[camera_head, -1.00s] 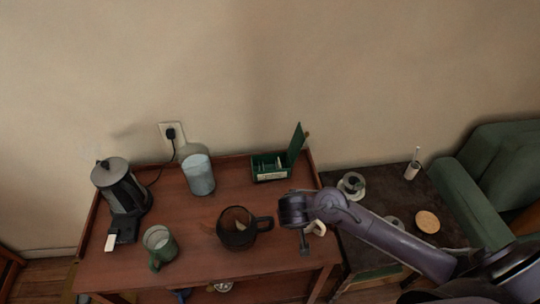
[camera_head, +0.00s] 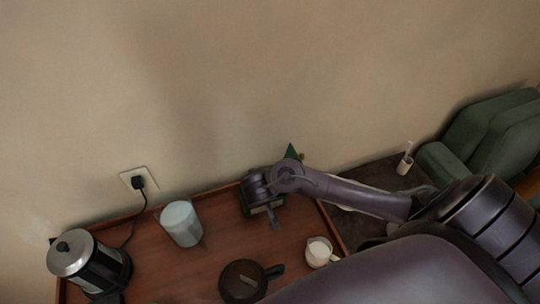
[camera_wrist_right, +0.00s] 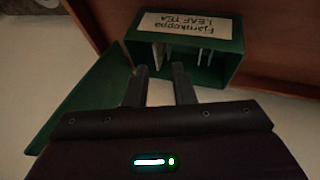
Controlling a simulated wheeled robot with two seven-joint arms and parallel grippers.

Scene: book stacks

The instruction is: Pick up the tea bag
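The green tea box (camera_wrist_right: 232,45) has a cream label and stands open at the back right of the wooden table. Several thin pale tea bags (camera_wrist_right: 160,54) stand upright inside it, seen edge-on in the right wrist view. My right gripper (camera_wrist_right: 159,82) is open and empty, its two fingertips apart at the box's opening. In the head view my right gripper (camera_head: 273,218) and wrist cover most of the box, and only its green lid tip (camera_head: 291,152) and a little of its body show. My left gripper is out of view.
The wall is close behind the box. The raised lid (camera_wrist_right: 85,95) stands beside my gripper.

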